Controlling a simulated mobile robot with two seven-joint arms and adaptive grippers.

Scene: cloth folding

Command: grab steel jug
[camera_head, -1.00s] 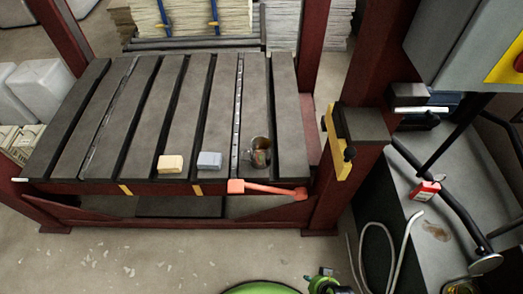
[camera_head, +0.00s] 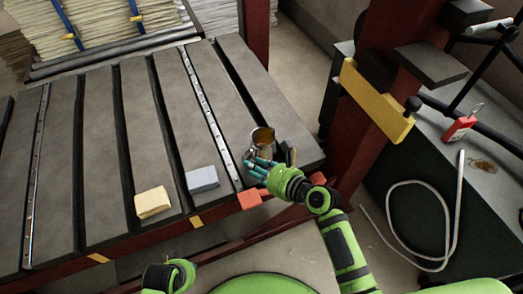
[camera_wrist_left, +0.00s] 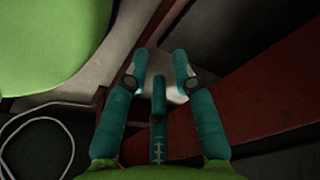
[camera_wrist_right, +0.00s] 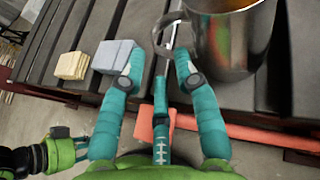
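The steel jug (camera_head: 263,137) stands upright near the front right of the slatted table, with brownish reflections on its metal side. It also shows large in the right wrist view (camera_wrist_right: 236,50), its top cut off by the frame. Its looped handle (camera_wrist_right: 160,40) faces my right gripper. My right gripper (camera_head: 258,168) is beside the jug on its near side. In the right wrist view its teal fingers (camera_wrist_right: 155,68) are spread and empty, with the handle just beyond the tips. My left gripper (camera_wrist_left: 158,70) is open and empty, low and away from the jug.
A cream block (camera_head: 152,203) and a grey-blue block (camera_head: 202,179) lie left of the jug. An orange-red lever (camera_head: 250,199) sits on the table's front edge, close below my right gripper. A red post (camera_head: 385,105) with a yellow bar (camera_head: 375,100) stands at right.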

